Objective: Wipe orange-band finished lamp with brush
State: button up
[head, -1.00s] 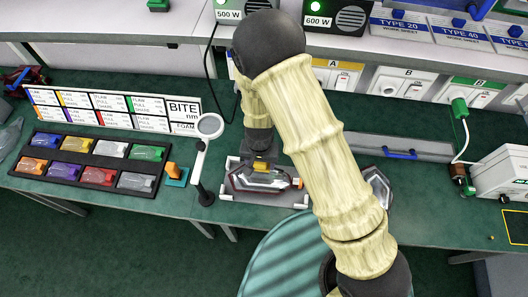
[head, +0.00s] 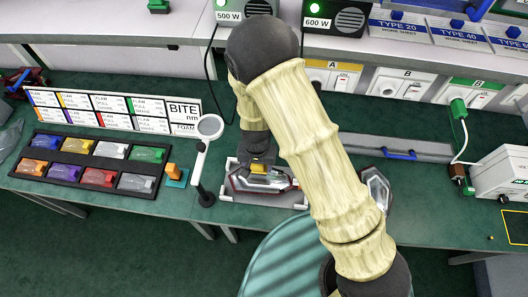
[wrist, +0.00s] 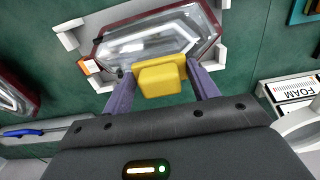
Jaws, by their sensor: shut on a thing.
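A clear, red-rimmed tail lamp (head: 280,183) lies in a white cradle (head: 232,196) on the green bench. In the wrist view the lamp (wrist: 150,38) fills the top centre, with an orange patch at its left end. My gripper (wrist: 161,88) is shut on a yellow block (wrist: 162,84), which I take to be the brush. The block is over the lamp's near edge; whether it touches the lamp I cannot tell. In the head view my gripper (head: 258,166) is above the lamp, partly covering it.
A second lamp (head: 376,188) lies right of my arm. A magnifier on a stand (head: 209,127) is close on the left, by an orange block on a teal pad (head: 175,174). A black tray (head: 93,163) of coloured pieces lies further left. A long grey box (head: 395,146) is at the back right.

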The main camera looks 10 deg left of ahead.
jog(key=shift+w+d, duration=0.1)
jog(key=shift+d, duration=0.6)
jog(key=shift+w+d+r+p, duration=0.1)
jog(key=shift+r+p, duration=0.15)
jog(key=shift+r, duration=0.35)
jog(key=shift+w+d+r+p, duration=0.1)
jog(key=shift+r+p, duration=0.15)
jog(key=shift+r, duration=0.35)
jog(key=shift+s+r+p, duration=0.2)
jog(key=shift+r+p, duration=0.3)
jog(key=shift+r, duration=0.05)
jog(key=shift+s+r+p, duration=0.15)
jog(key=shift+r+p, duration=0.35)
jog(key=shift+r, duration=0.05)
notch_tip(320, 180, up, 2)
jog(key=shift+w+r+p, duration=0.1)
jog(key=shift+p, duration=0.85)
jog(key=shift+r+p, duration=0.55)
jog(key=shift+r, duration=0.15)
jog(key=shift+f, duration=0.1)
